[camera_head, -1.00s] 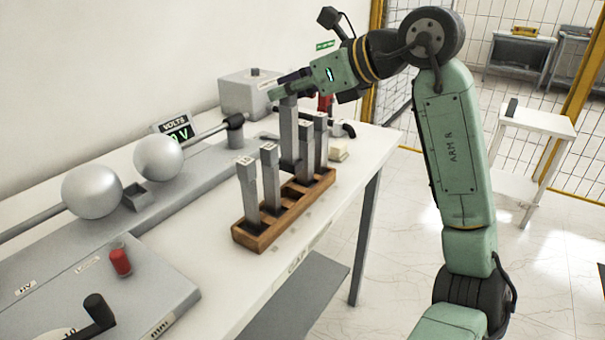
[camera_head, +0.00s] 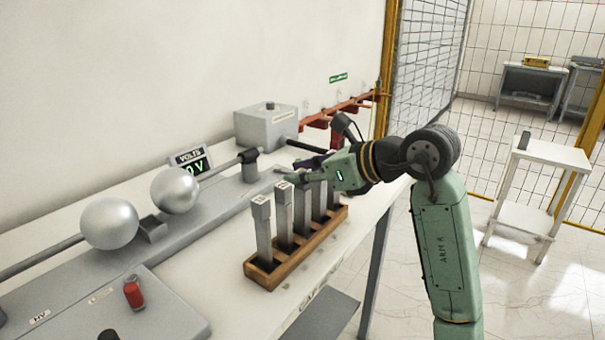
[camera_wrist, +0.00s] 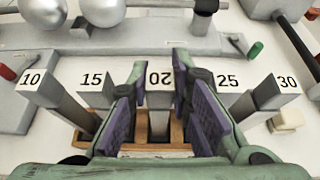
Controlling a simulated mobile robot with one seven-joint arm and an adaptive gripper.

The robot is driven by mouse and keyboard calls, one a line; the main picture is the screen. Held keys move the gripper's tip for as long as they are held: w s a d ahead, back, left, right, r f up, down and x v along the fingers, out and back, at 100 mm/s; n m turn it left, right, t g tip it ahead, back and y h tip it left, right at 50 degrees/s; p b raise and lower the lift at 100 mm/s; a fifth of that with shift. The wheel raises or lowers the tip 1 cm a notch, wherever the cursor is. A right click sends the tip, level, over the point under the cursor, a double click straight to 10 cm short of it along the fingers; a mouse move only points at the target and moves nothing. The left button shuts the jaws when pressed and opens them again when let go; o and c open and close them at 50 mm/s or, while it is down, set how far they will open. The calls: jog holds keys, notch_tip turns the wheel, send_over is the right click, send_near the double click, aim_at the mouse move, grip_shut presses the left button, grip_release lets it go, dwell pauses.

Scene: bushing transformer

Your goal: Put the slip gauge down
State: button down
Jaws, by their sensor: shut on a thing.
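The slip gauge marked 20 (camera_wrist: 160,77) is a grey upright block between my fingers in the wrist view. My gripper (camera_wrist: 166,95) is shut on it near its top. Its lower end stands in the middle of the wooden rack (camera_wrist: 176,134), in line with the other gauges; whether it touches the slot bottom is hidden. In the head view my gripper (camera_head: 299,176) is over the rack (camera_head: 282,274), and the held gauge (camera_head: 301,206) is partly hidden behind the nearer ones.
Gauges marked 10 (camera_wrist: 31,80), 15 (camera_wrist: 92,81), 25 (camera_wrist: 228,79) and 30 (camera_wrist: 288,83) stand upright either side, close to my fingers. Metal spheres (camera_head: 175,190) and a volts display (camera_head: 191,163) are at left. A white block (camera_wrist: 285,121) lies beside the rack.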

jog(key=shift+f, duration=0.2)
jog(key=c, duration=1.5)
grip_release()
jog(key=shift+r, duration=0.1)
jog(key=shift+o, duration=0.2)
jog(key=shift+r, duration=0.2)
jog(key=shift+s+d, duration=0.15)
jog(key=shift+d, duration=0.2)
jog(key=b+v, duration=0.3)
jog(key=v, duration=0.8)
jog(key=shift+r, duration=0.15)
jog(key=shift+s, duration=0.1)
